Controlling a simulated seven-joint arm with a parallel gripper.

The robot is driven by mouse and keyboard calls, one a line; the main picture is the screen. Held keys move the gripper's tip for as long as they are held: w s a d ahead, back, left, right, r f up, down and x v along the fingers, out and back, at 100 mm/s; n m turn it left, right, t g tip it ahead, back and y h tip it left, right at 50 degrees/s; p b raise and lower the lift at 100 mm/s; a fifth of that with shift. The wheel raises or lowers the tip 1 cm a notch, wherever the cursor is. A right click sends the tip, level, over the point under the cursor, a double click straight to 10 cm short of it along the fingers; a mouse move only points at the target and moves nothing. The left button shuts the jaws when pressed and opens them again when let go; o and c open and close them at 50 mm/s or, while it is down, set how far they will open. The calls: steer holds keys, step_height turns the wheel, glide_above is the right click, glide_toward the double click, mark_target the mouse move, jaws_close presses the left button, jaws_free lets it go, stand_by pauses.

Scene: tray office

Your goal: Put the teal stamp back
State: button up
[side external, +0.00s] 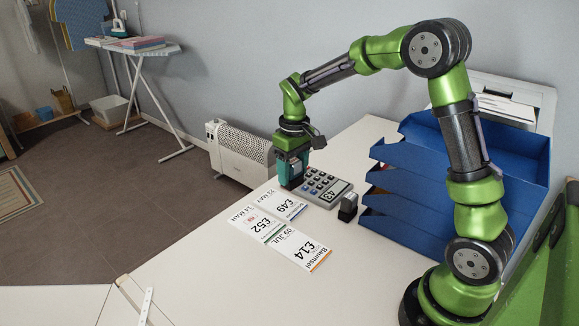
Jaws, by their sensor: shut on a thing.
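My gripper (291,153) points down near the far edge of the white table. It is shut on the teal stamp (290,174), which is upright just left of the calculator. The stamp's lower end is at or close to the table top; I cannot tell whether it touches. A small black and grey stamp (348,207) stands on the table to the right, in front of the calculator.
A grey calculator (339,191) lies close to the right of the held stamp. Three printed cards (290,247) lie in front. Stacked blue trays (400,190) stand at the right. The left front of the table (205,275) is mostly clear.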

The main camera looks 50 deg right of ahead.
steer(key=shift+n, duration=0.5)
steer(key=s+f, duration=0.2)
steer(key=s+d+f, duration=0.1)
steer(key=s+f, duration=0.1)
steer(key=s, duration=0.1)
steer(key=s+f, duration=0.2)
steer(key=shift+s+d, duration=0.25)
steer(key=shift+d, duration=0.1)
steer(key=shift+f, duration=2.25)
steer(key=shift+f, duration=0.15)
steer(key=o, duration=0.8)
steer(key=shift+o, duration=0.2)
